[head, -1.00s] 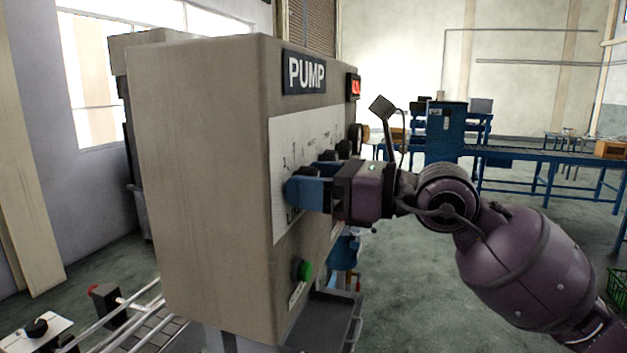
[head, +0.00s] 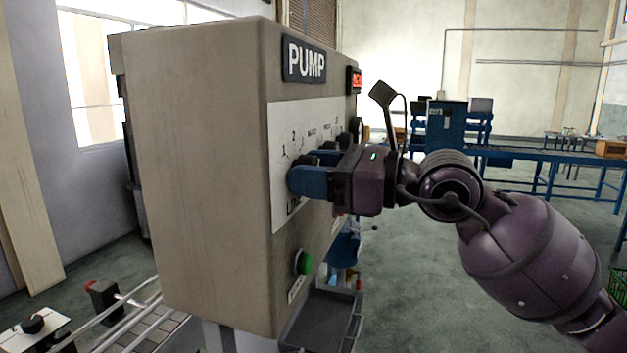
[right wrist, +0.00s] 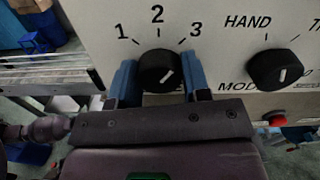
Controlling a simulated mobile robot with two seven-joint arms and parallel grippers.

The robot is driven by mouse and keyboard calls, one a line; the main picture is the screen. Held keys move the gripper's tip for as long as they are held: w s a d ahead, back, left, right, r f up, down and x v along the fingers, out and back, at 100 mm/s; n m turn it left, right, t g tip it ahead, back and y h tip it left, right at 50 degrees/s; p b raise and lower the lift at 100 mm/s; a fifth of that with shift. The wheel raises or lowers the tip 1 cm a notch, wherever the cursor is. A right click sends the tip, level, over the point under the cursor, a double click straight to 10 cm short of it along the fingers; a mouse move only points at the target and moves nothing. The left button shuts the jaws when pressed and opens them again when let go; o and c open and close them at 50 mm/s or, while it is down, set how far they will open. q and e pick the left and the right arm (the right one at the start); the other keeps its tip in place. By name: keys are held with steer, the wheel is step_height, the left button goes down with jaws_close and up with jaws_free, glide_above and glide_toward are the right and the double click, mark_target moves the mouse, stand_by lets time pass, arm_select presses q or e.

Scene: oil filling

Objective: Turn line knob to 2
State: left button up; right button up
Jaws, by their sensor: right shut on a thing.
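The line knob (right wrist: 158,68) is a round black knob on the pump's white panel, under the numbers 1, 2 and 3. Its white mark slants up and right, toward the 3. My right gripper (right wrist: 159,84) is shut on it, with one blue finger on its left side and one on its right. In the head view my right gripper (head: 312,172) reaches the panel (head: 285,125) from the right, and its fingers largely hide the knob. My left gripper is not in view.
A mode knob (right wrist: 280,69) marked HAND sits to the right of the line knob. The pump box (head: 195,170) carries a green button (head: 304,263) below, with a grey tray (head: 320,320) under it. Open floor lies to the right.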

steer(key=n+b, duration=0.2)
steer(key=shift+w+f+n, duration=0.1)
steer(key=shift+f+n, duration=0.1)
steer(key=shift+n, duration=0.1)
steer(key=n+b, duration=0.1)
steer(key=n, duration=0.1)
steer(key=shift+n+b, duration=0.4)
steer(key=shift+r+n+b, duration=0.15)
steer(key=shift+n+b, duration=0.25)
steer(key=shift+n, duration=0.4)
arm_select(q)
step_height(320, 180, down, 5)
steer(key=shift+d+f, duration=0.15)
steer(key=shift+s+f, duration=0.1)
arm_select(e)
steer(key=shift+r, duration=0.1)
steer(key=o, duration=0.9)
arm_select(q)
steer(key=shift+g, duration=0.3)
arm_select(e)
steer(key=shift+d, duration=0.1)
arm_select(q)
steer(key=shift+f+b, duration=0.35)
steer(key=shift+b, duration=0.3)
arm_select(e)
steer(key=v, duration=1)
steer(key=shift+s+d, duration=0.2)
steer(key=shift+d, duration=0.15)
